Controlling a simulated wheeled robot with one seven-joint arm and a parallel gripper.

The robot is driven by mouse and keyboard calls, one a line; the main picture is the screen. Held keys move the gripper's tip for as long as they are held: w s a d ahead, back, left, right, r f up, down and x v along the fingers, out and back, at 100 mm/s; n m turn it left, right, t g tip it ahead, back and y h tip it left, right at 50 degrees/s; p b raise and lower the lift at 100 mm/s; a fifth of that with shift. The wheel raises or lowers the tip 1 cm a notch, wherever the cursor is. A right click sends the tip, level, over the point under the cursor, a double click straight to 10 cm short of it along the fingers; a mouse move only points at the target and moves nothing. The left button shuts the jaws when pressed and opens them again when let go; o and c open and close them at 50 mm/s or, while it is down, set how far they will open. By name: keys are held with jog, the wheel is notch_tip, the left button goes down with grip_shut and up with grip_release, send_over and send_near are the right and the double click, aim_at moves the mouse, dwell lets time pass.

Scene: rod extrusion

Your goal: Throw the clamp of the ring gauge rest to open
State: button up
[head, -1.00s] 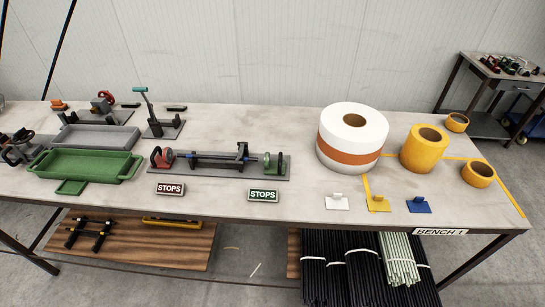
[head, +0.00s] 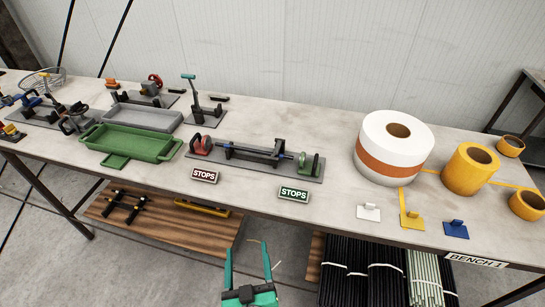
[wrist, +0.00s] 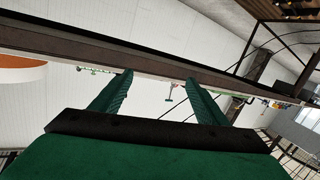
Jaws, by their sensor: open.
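A dark stand with an upright teal-handled lever (head: 190,90) is at the back of the bench, on a grey base. It looks like a toggle clamp with its handle up, but I cannot tell for sure that it is the ring gauge rest's clamp. A small teal-topped upright also shows between the fingers in the wrist view (wrist: 171,87). My gripper (head: 247,250) has green fingers spread wide with nothing between them. It is in front of the bench, apart from everything on it. In the wrist view my gripper (wrist: 158,79) points toward the bench edge.
The bench edge (wrist: 90,42) crosses ahead of the fingers. A big white roll (head: 395,125) stands right.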

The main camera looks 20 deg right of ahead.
jog(key=w+d+r+m+h, duration=0.1)
jog(key=w+d+r+h, duration=0.2)
jog(key=w+d+r, duration=0.4)
jog(key=m+h, duration=0.2)
send_near(272, 156)
jog(key=shift+w+f, duration=0.15)
jog(key=shift+f, duration=0.15)
jog(key=x, duration=1)
jog(key=shift+w+d+f, duration=0.1)
jog(key=shift+w+d, duration=0.05)
